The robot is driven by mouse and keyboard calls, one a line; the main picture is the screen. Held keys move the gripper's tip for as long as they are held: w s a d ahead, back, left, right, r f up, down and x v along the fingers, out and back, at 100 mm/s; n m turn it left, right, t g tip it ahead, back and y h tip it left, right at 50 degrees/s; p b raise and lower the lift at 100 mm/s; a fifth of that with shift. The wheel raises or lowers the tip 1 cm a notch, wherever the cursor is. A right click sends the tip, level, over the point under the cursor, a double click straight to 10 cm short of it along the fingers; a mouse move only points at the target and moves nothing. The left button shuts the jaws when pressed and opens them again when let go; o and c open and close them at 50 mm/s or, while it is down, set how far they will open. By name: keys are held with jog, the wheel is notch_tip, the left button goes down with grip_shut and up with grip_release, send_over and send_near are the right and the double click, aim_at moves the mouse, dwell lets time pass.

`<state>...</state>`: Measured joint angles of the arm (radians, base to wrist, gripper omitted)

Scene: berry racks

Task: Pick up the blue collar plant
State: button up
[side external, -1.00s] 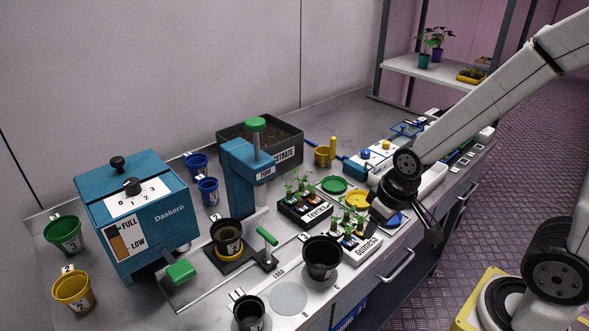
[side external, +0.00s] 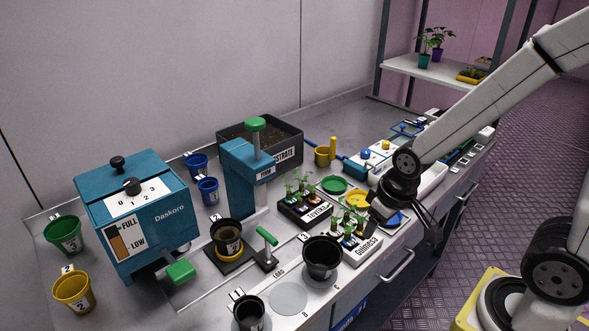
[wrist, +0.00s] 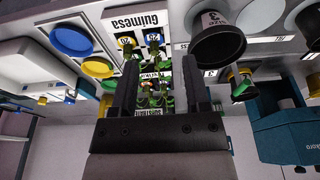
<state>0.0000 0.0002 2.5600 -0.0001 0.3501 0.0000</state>
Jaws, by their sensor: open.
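Small green seedlings stand in two racks. The white Gulmesa rack (side external: 367,250) is nearer the front edge, and the black Tevrika rack (side external: 315,214) is behind it. My gripper (side external: 433,228) is to the right of the Gulmesa rack in the side view, apart from the plants. In the wrist view my gripper (wrist: 160,62) is open and empty, with the Gulmesa rack (wrist: 138,21) and several seedlings seen beyond and between its fingers.
A black pot marked 3 (side external: 323,259) stands left of the Gulmesa rack. A teal press (side external: 240,175), a substrate bin (side external: 294,131) and a teal Daskoro dispenser (side external: 140,215) are further left. Green (side external: 334,184) and yellow (side external: 358,200) discs lie behind the racks.

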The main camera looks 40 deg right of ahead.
dwell(0.3)
jog(key=m+g, duration=0.3)
jog(key=m, duration=1.1)
send_over(348, 232)
jog(key=shift+s+a+f, duration=0.1)
jog(key=shift+f, duration=0.1)
jog(key=shift+f, duration=1.35)
jog(key=shift+f, duration=2.6)
